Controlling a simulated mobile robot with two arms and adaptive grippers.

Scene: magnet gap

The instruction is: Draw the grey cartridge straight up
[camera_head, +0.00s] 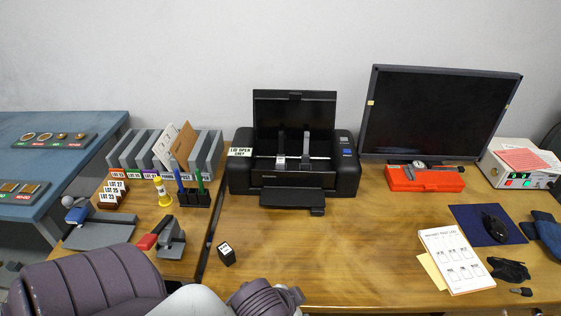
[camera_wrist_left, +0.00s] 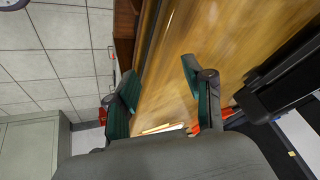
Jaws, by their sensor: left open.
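The black printer (camera_head: 292,197) stands at the middle of the wooden desk with its lid raised. Two slim grey upright parts show in its opening, a left one (camera_head: 281,144) and a right one (camera_head: 306,145). Either may be the grey cartridge; they are too small to tell. My left arm comes in at the bottom of the head view, in front of the printer. Its fingers are not clear there. In the left wrist view my left gripper (camera_wrist_left: 160,72) is open, with nothing between its dark green fingers. My right gripper is not in view.
A small black cartridge-like box (camera_head: 227,254) stands on the desk front. A pen holder (camera_head: 195,197) and upright grey files (camera_head: 207,150) are left of the printer. A monitor (camera_head: 436,115) and red case (camera_head: 424,179) are right. Desk between printer and printed sheet (camera_head: 457,259) is clear.

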